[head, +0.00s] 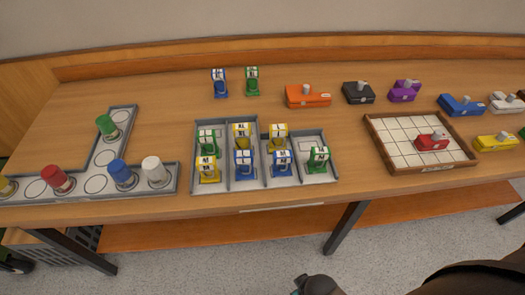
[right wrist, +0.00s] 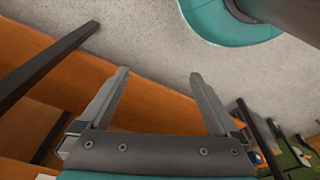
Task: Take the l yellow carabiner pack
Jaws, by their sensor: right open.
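A grey divided tray (head: 192,185) on the wooden table holds small carabiner packs with white printed tops. Three are yellow: one at the front of the leftmost compartment (head: 208,172), one at the back of the second (head: 242,140), one at the back of the third (head: 278,141). The size letters are too small to read for sure. In the right wrist view my right gripper (right wrist: 160,80) is open and empty, with floor and orange shelf boards beyond it, away from the packs. My left gripper is not in view.
Blue (head: 286,169) and green (head: 207,147) packs share the tray. A blue pack (head: 220,88) and a green pack (head: 252,86) stand behind it. Left is a grey holder (head: 97,185) with coloured cylinders; right, a gridded wooden tray (head: 385,150) and several coloured boxes.

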